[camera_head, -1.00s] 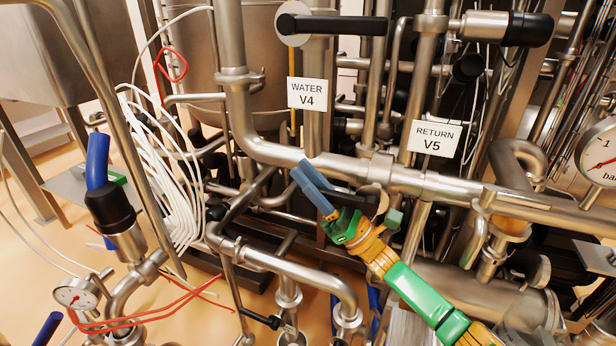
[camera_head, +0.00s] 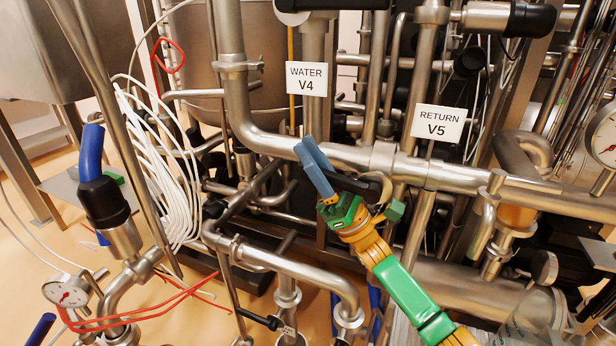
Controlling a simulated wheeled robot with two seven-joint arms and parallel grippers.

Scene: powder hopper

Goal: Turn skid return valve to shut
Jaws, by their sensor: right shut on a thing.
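The white RETURN V5 label (camera_head: 438,124) hangs on the pipework right of centre. Below and left of it, a black lever handle (camera_head: 362,186) sits just under the horizontal steel pipe. My right gripper (camera_head: 307,148), with blue fingers and a green and orange wrist, comes up from the lower right. Its fingers are shut on the black handle, pointing up and left across the pipe. The fingers and wrist hide part of the handle, so its exact angle is hard to read. My left gripper is not in view.
The WATER V4 label (camera_head: 306,79) and its black handle (camera_head: 332,4) are above. Pipes crowd closely around my right gripper. White cables (camera_head: 165,170) and a blue-hosed fitting (camera_head: 103,190) stand at left. A pressure gauge (camera_head: 66,291) is at lower left.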

